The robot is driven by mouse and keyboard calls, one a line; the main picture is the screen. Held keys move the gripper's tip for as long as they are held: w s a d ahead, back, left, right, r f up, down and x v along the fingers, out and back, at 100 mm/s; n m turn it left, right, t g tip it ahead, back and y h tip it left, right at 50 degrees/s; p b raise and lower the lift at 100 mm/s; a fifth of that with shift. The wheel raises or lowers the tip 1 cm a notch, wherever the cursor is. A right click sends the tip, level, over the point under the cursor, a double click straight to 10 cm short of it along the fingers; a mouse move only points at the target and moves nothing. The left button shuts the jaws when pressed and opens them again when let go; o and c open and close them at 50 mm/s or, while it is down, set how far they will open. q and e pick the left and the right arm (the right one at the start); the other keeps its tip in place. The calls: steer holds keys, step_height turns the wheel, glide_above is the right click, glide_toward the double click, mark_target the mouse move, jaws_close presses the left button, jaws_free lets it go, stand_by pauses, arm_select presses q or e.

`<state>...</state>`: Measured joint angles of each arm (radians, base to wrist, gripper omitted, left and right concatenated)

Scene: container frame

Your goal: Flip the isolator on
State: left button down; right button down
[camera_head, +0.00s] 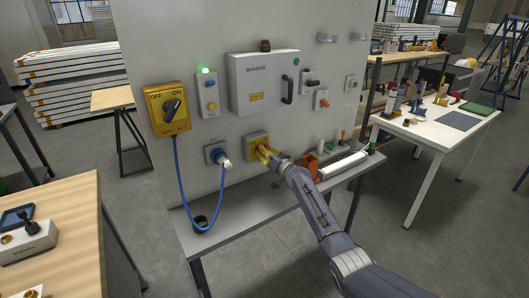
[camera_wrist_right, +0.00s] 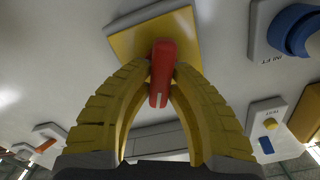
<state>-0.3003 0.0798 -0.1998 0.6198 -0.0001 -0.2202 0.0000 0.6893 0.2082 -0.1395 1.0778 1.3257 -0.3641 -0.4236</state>
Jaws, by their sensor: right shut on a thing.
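A small yellow switch box (camera_head: 253,138) with a grey backing sits low on the upright panel; its yellow plate (camera_wrist_right: 135,42) fills the top of the right wrist view. A red handle (camera_wrist_right: 161,75) stands out from that plate. My right gripper (camera_head: 266,154) reaches it from the right, and its yellow fingers (camera_wrist_right: 162,62) are shut on the red handle, one on each side. The fingers hide much of the switch face in the head view, so I cannot read its position. My left gripper is not in view.
A larger yellow OFF/ON box (camera_head: 168,108) with a black knob hangs upper left. A blue cable loops from it by the blue socket (camera_head: 217,154). A grey cabinet (camera_head: 262,82) is above. A shelf (camera_head: 240,214) runs below, with an orange holder (camera_head: 310,166).

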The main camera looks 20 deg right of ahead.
steer(key=shift+d+f+m, duration=0.1)
steer(key=shift+d+m, duration=0.05)
steer(key=shift+m, duration=1.95)
steer(key=c, duration=1.3)
jaws_free()
steer(key=shift+v, duration=6)
